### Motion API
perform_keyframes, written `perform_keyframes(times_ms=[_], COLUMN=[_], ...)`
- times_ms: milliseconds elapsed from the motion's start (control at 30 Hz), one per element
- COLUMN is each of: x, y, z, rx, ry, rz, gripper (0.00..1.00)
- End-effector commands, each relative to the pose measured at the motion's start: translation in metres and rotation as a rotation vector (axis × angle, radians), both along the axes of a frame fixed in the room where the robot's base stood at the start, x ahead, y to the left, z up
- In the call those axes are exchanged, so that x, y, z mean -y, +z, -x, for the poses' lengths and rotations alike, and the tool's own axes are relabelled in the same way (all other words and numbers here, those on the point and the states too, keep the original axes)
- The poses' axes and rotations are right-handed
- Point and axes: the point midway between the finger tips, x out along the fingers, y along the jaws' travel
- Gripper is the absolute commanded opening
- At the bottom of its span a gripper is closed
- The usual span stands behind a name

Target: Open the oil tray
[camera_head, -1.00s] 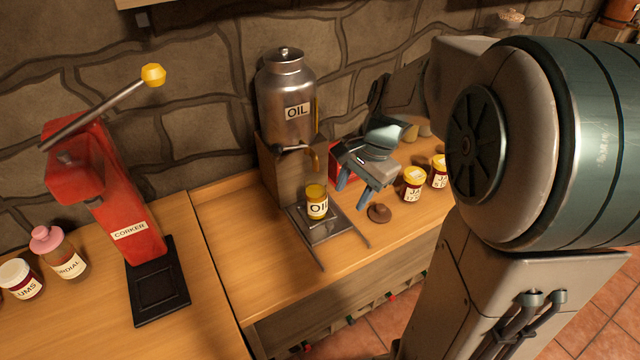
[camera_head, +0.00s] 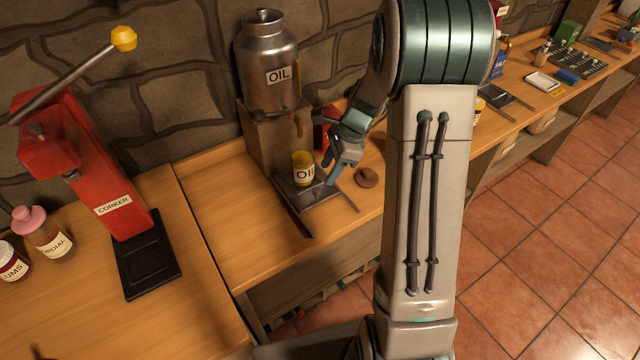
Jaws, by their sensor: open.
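The metal oil tray (camera_head: 318,193) lies at the foot of the oil dispenser, between two dark rails that reach toward the bench's front edge. A yellow-lidded jar labelled OIL (camera_head: 303,169) stands upright on it, below the brass spout. The steel dispenser (camera_head: 268,58) labelled OIL stands on a wooden stand (camera_head: 262,145) against the wall. My gripper (camera_head: 330,173) is open, fingers pointing down, just right of the jar and over the tray's right side. I cannot tell whether a finger touches the jar or tray.
A brown knob-like lid (camera_head: 367,177) lies on the bench right of my gripper. A red box (camera_head: 322,128) stands behind it. A red corker (camera_head: 80,160) stands on the left bench, with bottles beside it. The bench (camera_head: 215,200) left of the tray is clear.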

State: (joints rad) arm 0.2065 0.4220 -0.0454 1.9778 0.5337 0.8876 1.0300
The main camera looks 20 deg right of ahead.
Motion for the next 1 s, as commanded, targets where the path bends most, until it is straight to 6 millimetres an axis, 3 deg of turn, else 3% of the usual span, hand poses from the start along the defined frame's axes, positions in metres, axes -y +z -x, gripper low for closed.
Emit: perform_keyframes(times_ms=[100, 300, 500, 767, 900, 1000], x=[-0.010, -0.021, -0.025, -0.026, -0.026, -0.026], y=[-0.024, -0.051, -0.062, -0.062, -0.062, -0.062], z=[0.000, -0.001, -0.002, -0.002, -0.002, -0.002], rx=[-0.004, -0.001, 0.000, 0.001, 0.001, 0.001], ry=[0.001, 0.000, 0.000, 0.001, 0.001, 0.001], rz=[-0.001, -0.001, 0.001, 0.000, 0.000, 0.000], gripper=[0.43, 0.43, 0.43, 0.43, 0.04, 0.00])
